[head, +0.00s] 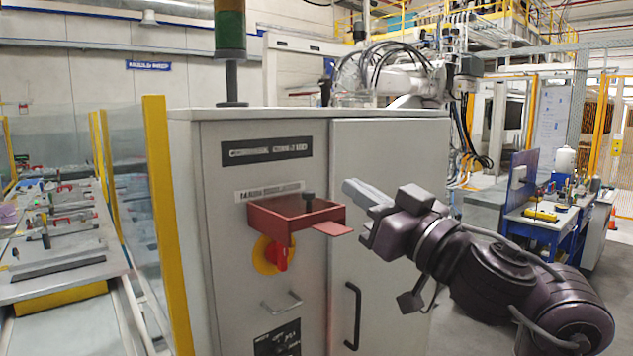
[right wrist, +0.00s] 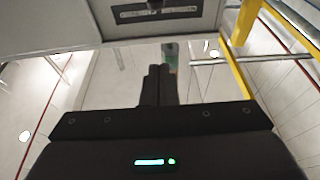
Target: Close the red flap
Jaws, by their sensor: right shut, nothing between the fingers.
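The red flap (head: 268,219) is on the front of a grey cabinet (head: 385,150). It sticks out from the door like a shallow frame, above a red and yellow rotary switch (head: 281,258). A flat red tab (head: 333,229) juts out at its right side, and a dark knob stands up inside the frame. My right gripper (head: 349,187) is shut and empty, just right of the flap and about level with its top; I see no contact. In the right wrist view its fingers (right wrist: 159,70) are together, and the flap does not show there. My left gripper is not in view.
The cabinet has a black door handle (head: 352,315) and a smaller grey handle (head: 281,304) below the switch. A yellow post (head: 168,220) stands at its left edge. A workbench (head: 548,215) stands at the right, with open floor between it and the cabinet.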

